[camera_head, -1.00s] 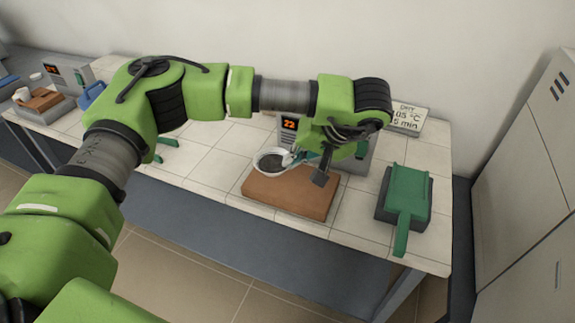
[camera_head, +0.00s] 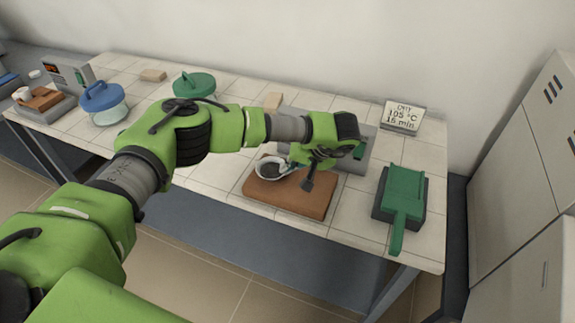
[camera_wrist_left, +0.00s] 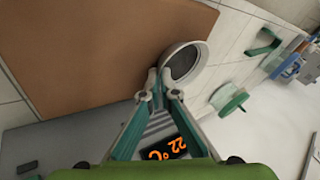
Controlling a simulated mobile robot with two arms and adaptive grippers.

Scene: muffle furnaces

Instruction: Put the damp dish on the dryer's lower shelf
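The damp dish (camera_head: 269,168) is a small white bowl with dark contents, over the left back part of a brown slab (camera_head: 300,200) on the bench. My left gripper (camera_head: 288,169) reaches it from the right. In the left wrist view, the fingertips (camera_wrist_left: 158,78) close together at the rim of the dish (camera_wrist_left: 182,62), and they look shut on it. Whether the dish touches the slab is unclear. A grey unit (camera_head: 352,155) stands behind the slab, partly hidden by my arm. Its orange 22 °C display (camera_wrist_left: 165,150) shows between the fingers. No lower shelf is clearly visible. My right gripper is out of view.
A green-handled piece (camera_head: 405,190) lies at the right, near the bench's front edge. A sign (camera_head: 402,116) reads DRY 105 °C 15 min. A blue-lidded jar (camera_head: 103,102) and a green lid (camera_head: 194,85) stand left. Grey cabinets (camera_head: 525,150) flank the right.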

